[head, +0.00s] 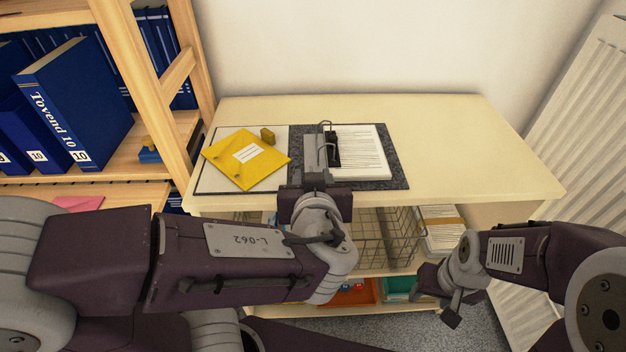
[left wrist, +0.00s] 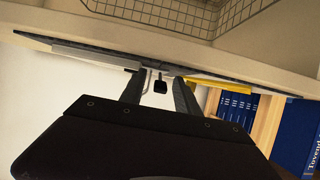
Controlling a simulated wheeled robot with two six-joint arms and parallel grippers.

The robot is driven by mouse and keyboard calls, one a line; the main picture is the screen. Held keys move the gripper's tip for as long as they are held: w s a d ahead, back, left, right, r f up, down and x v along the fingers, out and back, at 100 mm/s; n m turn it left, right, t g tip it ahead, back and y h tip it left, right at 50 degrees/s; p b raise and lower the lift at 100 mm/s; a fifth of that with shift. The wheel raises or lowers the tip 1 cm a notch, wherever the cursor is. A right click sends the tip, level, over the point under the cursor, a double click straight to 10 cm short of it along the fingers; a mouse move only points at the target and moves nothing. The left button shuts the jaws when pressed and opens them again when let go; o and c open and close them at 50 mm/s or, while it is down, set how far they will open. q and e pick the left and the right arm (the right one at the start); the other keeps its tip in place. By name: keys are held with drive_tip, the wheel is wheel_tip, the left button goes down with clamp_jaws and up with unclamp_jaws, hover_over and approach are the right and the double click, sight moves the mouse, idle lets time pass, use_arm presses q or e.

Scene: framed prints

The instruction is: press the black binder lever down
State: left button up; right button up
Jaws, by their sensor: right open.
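An open binder (head: 398,168) with dark speckled covers lies flat on the cabinet top. A stack of white paper (head: 362,152) lies on its right half. The black lever (head: 333,150) stands by the metal arches near the middle; its dark end shows in the left wrist view (left wrist: 160,87). My left gripper (head: 316,182) is at the binder's front edge, in front of the lever. In the left wrist view its fingers (left wrist: 158,96) are apart, with the lever end seen between them; contact cannot be told. My right gripper (head: 436,297) is open and empty, low in front of the cabinet.
A yellow envelope (head: 245,158) lies over the binder's left side. A wooden shelf (head: 181,75) with blue binders (head: 75,105) stands at the left. Wire baskets (head: 370,240) sit beneath the cabinet top (head: 460,150), whose right part is clear. A radiator (head: 585,110) is at the right.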

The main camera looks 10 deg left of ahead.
use_arm(q)
drive_tip(key=p+v, duration=0.4)
drive_tip(key=v, duration=0.4)
idle(0.4)
